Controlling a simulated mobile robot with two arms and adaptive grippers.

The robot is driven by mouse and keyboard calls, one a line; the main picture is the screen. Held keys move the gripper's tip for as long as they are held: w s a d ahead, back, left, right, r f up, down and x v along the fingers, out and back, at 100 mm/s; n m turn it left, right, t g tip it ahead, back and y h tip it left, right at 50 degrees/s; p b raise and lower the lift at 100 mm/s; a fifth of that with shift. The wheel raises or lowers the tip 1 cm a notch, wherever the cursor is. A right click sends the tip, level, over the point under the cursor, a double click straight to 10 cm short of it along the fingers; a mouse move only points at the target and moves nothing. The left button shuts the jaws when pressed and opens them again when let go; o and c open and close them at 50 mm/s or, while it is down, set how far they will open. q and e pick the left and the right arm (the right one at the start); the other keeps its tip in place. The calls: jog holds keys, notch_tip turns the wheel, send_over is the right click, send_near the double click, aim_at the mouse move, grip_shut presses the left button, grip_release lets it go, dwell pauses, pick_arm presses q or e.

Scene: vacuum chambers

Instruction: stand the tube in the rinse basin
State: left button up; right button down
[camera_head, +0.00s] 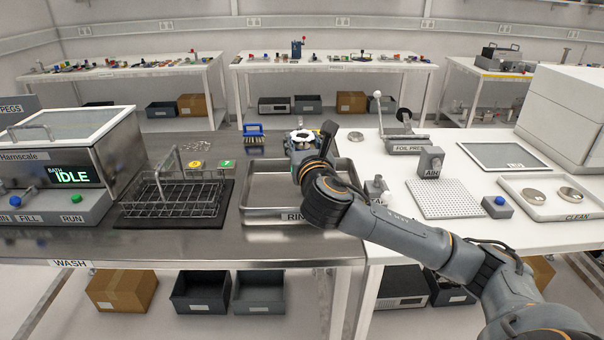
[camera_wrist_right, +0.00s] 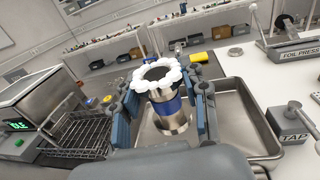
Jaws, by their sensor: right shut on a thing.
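My right gripper (camera_head: 303,138) is over the far part of the steel rinse basin (camera_head: 262,219), its arm reaching in from the right. In the right wrist view the gripper (camera_wrist_right: 163,108) is shut on the tube (camera_wrist_right: 168,106), with one finger on each side. The tube is metal with a blue band, a white scalloped ring around its top and a wider flange at its lower end. It looks roughly upright over the basin, whose floor (camera_wrist_right: 235,110) shows to the right. I cannot tell whether its foot touches the floor. My left gripper is not in view.
A wire basket (camera_head: 175,196) on a dark mat stands left of the basin, beside the bath machine (camera_head: 60,170). A blue brush (camera_head: 253,131) lies behind the basin. The tap (camera_wrist_right: 290,118) stands close on the basin's right. The air block (camera_head: 431,162) is farther right.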

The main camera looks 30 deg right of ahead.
jog(key=w+d+f, duration=0.5)
jog(key=w+f, duration=0.3)
jog(key=f, duration=0.3)
jog(key=shift+w+d+b, duration=0.2)
jog(key=shift+w+b, duration=0.1)
jog(key=shift+b, duration=0.05)
jog(key=shift+f, duration=0.2)
jog(key=shift+f, duration=0.55)
jog(key=c, duration=0.7)
grip_release()
